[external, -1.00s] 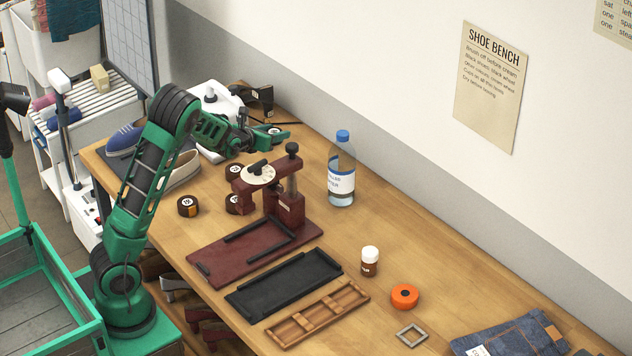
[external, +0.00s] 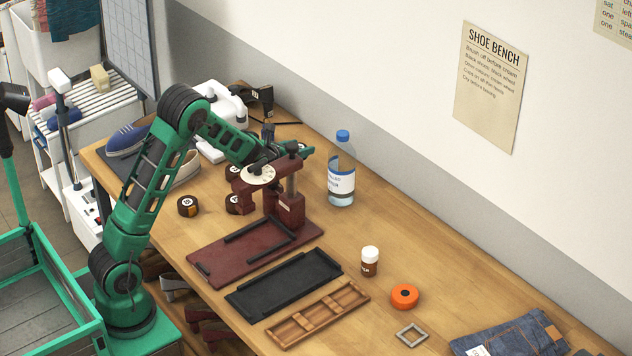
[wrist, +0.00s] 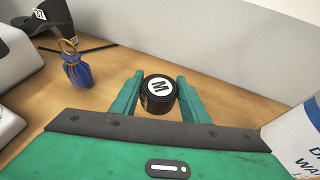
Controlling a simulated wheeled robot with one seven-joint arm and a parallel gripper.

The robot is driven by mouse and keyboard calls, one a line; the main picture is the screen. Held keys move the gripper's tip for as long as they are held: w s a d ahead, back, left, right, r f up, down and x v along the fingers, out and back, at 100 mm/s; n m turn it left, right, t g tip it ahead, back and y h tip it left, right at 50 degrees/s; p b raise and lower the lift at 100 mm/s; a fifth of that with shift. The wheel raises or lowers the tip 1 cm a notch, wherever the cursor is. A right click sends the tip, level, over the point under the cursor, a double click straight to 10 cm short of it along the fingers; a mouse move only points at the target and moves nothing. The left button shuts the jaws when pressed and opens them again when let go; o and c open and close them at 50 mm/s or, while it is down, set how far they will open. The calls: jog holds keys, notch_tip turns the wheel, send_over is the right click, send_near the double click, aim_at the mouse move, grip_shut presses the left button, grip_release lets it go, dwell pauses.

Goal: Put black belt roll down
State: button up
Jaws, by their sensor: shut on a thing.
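The black belt roll (wrist: 159,100), with a white round label marked M, sits between the two green fingers of my gripper (wrist: 160,80) in the wrist view. My gripper is shut on it. The roll's top faces the camera. Bare wooden table shows around it, but I cannot tell whether its underside touches the table. In the external view my gripper (external: 303,150) is behind the dark red press (external: 290,205), left of the water bottle (external: 341,175). The press hides part of it, and I cannot make out the roll there.
The bottle stands close on the right in the wrist view (wrist: 296,130). Several brown rolls (external: 188,206) lie left of the press. A black tray (external: 283,283) lies in front of it. The wall runs along the back.

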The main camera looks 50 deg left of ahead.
jog(key=shift+f, duration=1.95)
jog(key=o, duration=1.1)
jog(key=shift+f, duration=0.1)
jog(key=s+r, duration=0.1)
jog(key=s+d+r, duration=0.1)
jog(key=shift+s+r, duration=0.25)
jog(key=shift+s, duration=0.05)
notch_tip(320, 180, up, 6)
jog(key=shift+a+f, duration=0.1)
